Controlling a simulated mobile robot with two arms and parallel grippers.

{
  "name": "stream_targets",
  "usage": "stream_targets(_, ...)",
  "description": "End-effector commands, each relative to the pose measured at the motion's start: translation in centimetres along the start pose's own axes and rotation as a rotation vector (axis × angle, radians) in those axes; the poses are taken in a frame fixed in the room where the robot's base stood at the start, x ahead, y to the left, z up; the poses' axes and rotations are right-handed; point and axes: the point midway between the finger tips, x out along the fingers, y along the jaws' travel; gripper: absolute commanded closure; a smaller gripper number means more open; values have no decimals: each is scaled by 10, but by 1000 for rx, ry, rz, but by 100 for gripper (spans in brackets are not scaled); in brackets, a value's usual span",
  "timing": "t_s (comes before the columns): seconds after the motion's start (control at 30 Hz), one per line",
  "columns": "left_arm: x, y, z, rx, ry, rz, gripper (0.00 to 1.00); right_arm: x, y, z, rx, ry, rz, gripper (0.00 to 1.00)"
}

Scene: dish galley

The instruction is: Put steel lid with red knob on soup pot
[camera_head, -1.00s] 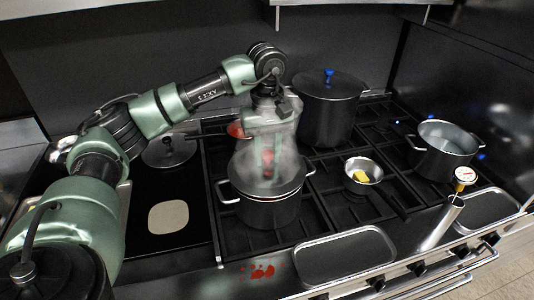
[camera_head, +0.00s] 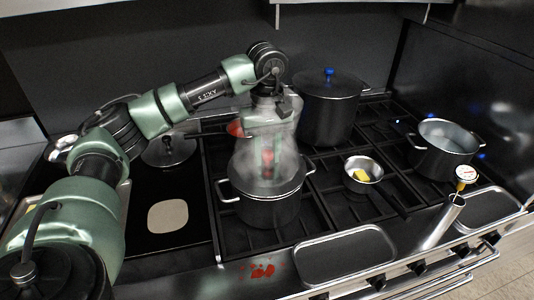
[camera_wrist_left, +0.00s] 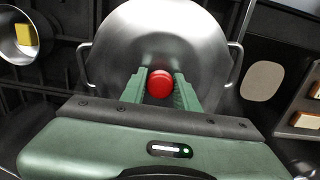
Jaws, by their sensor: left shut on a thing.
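The soup pot (camera_head: 268,211) is dark with two steel loop handles and stands on the burner grate in the middle of the head view. My left gripper (camera_head: 267,160) points down over it, blurred by steam. In the left wrist view my left gripper (camera_wrist_left: 160,88) is shut on the red knob (camera_wrist_left: 159,84) of the steel lid (camera_wrist_left: 155,40). The lid lies over the pot's mouth, between the two handles. Steam hides the lid's edge in the head view, so I cannot tell whether it touches the rim. My right gripper is not in view.
A tall dark pot (camera_head: 328,115) with a blue knob stands behind right. A small pan (camera_head: 362,170) with a yellow thing in it and an open pot (camera_head: 443,147) are at the right. Another lid (camera_head: 168,152) lies at the left. A tray (camera_head: 345,258) sits in front.

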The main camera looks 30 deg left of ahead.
Motion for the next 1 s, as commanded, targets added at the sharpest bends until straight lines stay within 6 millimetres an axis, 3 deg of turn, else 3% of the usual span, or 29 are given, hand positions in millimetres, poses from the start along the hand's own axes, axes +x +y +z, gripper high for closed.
stream_targets(1.0,5,0,0,0,0,1,100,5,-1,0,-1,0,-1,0)
